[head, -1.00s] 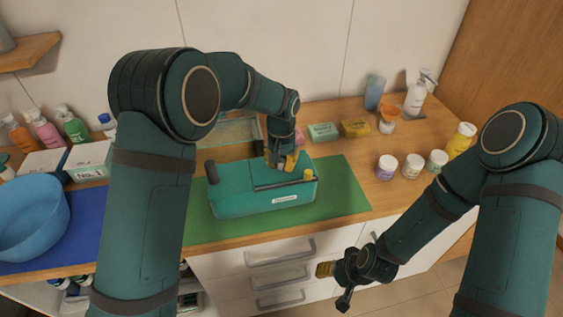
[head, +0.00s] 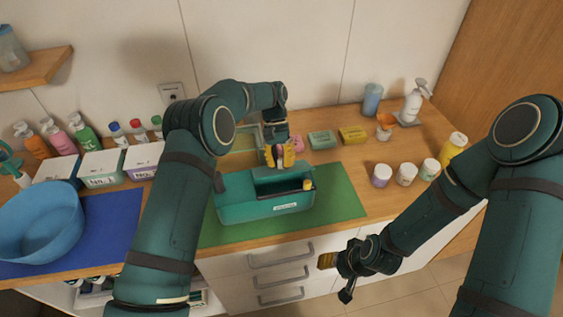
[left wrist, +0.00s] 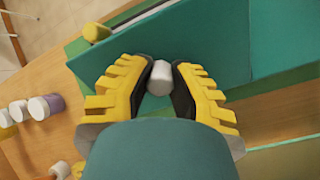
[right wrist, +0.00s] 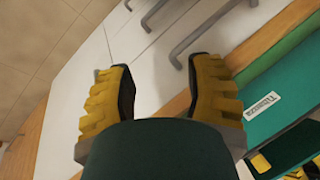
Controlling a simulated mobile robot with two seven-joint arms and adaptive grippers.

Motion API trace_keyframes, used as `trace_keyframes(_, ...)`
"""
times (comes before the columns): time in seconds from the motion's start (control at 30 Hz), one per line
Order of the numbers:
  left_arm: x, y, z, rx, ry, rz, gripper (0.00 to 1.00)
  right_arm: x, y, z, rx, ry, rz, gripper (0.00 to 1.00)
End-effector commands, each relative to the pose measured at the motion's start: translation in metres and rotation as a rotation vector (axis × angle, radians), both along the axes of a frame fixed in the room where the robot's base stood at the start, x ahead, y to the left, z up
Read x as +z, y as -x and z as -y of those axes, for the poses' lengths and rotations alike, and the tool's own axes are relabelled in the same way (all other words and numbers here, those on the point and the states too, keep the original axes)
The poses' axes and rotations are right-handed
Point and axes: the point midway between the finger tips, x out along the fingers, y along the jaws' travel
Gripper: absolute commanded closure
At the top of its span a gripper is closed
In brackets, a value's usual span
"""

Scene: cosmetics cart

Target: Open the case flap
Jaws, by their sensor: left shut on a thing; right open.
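The teal case (head: 240,209) stands on the green mat, with a pale label on its front. Its flap (head: 282,171) is raised and tilted up at the back of the dark opening; it also shows as a teal panel in the left wrist view (left wrist: 170,35). My left gripper (head: 280,155) is at the flap's upper edge, shut on a small pale grey knob (left wrist: 160,78) on the flap. A yellow knob (head: 308,184) sits at the case's right end. My right gripper (head: 328,261) is open and empty in front of the drawers, below the counter edge.
Three jars (head: 405,174) stand right of the green mat (head: 340,200). Soap bars (head: 322,140) and a pump bottle (head: 412,104) are at the back. A blue basin (head: 38,222) and white boxes are at left. Drawer handles (head: 280,255) jut out below the counter.

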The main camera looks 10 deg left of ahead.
Motion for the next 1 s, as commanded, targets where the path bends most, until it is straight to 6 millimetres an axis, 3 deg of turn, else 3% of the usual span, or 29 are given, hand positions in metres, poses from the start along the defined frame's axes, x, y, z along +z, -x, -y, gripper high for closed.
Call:
trace_keyframes(0.7, 0.001, -0.003, -0.001, 0.0, 0.019, -0.06, 1.0, 0.0, 0.0, 0.0, 0.0, 0.0, 0.0, 0.45)
trace_keyframes(0.87, 0.001, -0.002, -0.001, 0.0, 0.019, -0.06, 1.0, 0.001, -0.003, -0.003, -0.034, -0.011, 0.001, 1.0)
trace_keyframes(1.0, 0.001, -0.002, -0.001, 0.0, 0.019, -0.06, 1.0, 0.004, -0.013, -0.016, -0.172, -0.061, 0.009, 1.0)
